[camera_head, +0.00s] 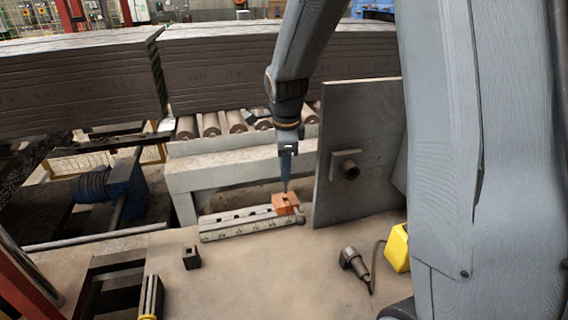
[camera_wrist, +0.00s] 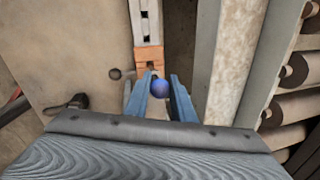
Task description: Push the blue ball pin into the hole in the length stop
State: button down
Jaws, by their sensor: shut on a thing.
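The blue ball pin (camera_wrist: 160,88) shows as a round blue head between the fingers in the wrist view. My gripper (camera_wrist: 154,84) is shut on it; it points down in the head view (camera_head: 287,178). The orange length stop (camera_head: 285,204) sits on the near right end of the pale rail (camera_head: 235,225). The length stop also shows in the wrist view (camera_wrist: 149,55), just beyond the fingertips, with a dark opening on it. The pin's lower end is hidden, and I cannot tell whether it touches the hole.
An upright grey plate (camera_head: 370,125) with a round stub stands close right of the gripper. A concrete beam (camera_head: 240,170) and rollers (camera_head: 235,121) lie behind. A dark hand tool (camera_head: 353,266) and small dark block (camera_head: 191,257) lie on the floor, which is otherwise clear between them.

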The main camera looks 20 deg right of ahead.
jog(key=shift+f+b, duration=1.5)
jog(key=shift+f, duration=1.7)
dwell(1.2)
jog(key=c, duration=1.4)
grip_release()
jog(key=shift+c, duration=0.2)
notch_tip(320, 180, up, 8)
jog(key=s+b, duration=0.1)
jog(key=shift+s+a+f, duration=0.2)
jog(key=s+f+n, duration=0.4)
jog(key=s+n, duration=0.5)
jog(key=n, duration=0.1)
jog(key=s+f+n+g, duration=0.1)
jog(key=s+f+n, duration=0.3)
jog(key=s+n, duration=0.5)
jog(key=shift+s+d+n+g, duration=0.3)
jog(key=shift+s+n, duration=0.05)
jog(key=shift+n, duration=0.25)
